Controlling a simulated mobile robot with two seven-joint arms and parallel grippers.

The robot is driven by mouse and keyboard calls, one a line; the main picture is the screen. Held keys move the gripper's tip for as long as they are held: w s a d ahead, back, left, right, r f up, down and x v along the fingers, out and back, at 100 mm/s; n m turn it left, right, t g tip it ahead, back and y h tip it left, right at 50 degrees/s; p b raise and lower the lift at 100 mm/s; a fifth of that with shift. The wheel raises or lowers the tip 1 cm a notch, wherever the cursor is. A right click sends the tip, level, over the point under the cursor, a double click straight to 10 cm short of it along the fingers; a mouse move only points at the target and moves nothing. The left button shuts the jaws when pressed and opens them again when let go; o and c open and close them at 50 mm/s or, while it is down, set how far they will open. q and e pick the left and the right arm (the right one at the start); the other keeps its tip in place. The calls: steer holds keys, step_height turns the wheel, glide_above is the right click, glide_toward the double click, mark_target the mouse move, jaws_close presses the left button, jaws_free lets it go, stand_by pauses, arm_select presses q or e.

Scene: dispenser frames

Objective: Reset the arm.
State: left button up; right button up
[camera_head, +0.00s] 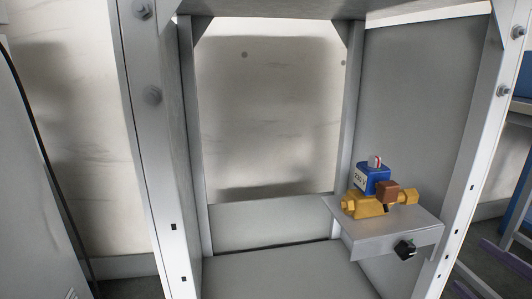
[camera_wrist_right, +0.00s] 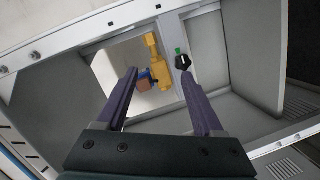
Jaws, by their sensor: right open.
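A valve with a yellow brass body, a blue coil box and a brown block (camera_head: 372,190) sits on a small grey shelf (camera_head: 366,243) at the right side of the metal frame. A black knob with a green mark (camera_head: 405,249) is on the shelf's front. In the right wrist view the valve (camera_wrist_right: 158,65) and the knob (camera_wrist_right: 183,61) lie beyond the fingertips. My right gripper (camera_head: 470,262) shows only its purple fingers at the lower right edge, outside the frame's right post. In its wrist view the gripper (camera_wrist_right: 158,74) is open and empty, apart from the valve. My left gripper is not in view.
The grey metal frame has a left post (camera_head: 158,130) and a right post (camera_head: 484,130) with bolts. Its bay is open at the front, and its floor (camera_head: 270,275) is bare. Blue shelving (camera_head: 522,75) stands at the far right. A grey panel (camera_head: 30,180) is at the left.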

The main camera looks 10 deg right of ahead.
step_height(320, 180, up, 9)
steer(key=s+m+g+h+p, duration=0.1)
steer(key=m+g+p, duration=0.25)
steer(key=p, duration=0.35)
steer(key=s+a+r+m+g+y+p, duration=0.1)
steer(key=s+a+r+m+g+p, duration=0.4)
steer(key=s+r+p, duration=0.45)
steer(key=s+a+r+m+g+y+p, duration=0.2)
steer(key=s+a+r+g+p, duration=0.4)
steer(key=r+p, duration=0.65)
arm_select(q)
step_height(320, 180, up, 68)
steer(key=p, duration=3.5)
steer(key=shift+p, duration=0.3)
arm_select(e)
step_height(320, 180, up, 34)
steer(key=a+t, duration=0.1)
steer(key=shift+s+r+t, duration=0.15)
steer(key=shift+s+t, duration=0.2)
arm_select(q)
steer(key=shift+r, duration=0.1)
